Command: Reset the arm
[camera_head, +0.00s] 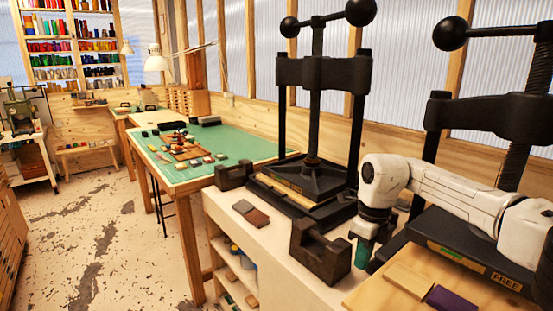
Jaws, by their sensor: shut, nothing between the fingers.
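My white arm reaches in from the right edge, over the bench in front of the presses. Its dark gripper (370,236) points down from the rounded white wrist. It is shut with nothing held. The fingertips are small and dark and hard to make out. A small green roll-like piece (361,255) shows just below the gripper, beside a dark notched block (320,252). I cannot tell whether the gripper touches it.
Two black screw presses (318,110) (473,123) stand on the bench (262,249). A second dark notched block (233,176) sits farther back. A wooden board (375,294) holds a tan block and a purple block (451,301). A green-topped table (240,143) stands beyond. The floor at left is open.

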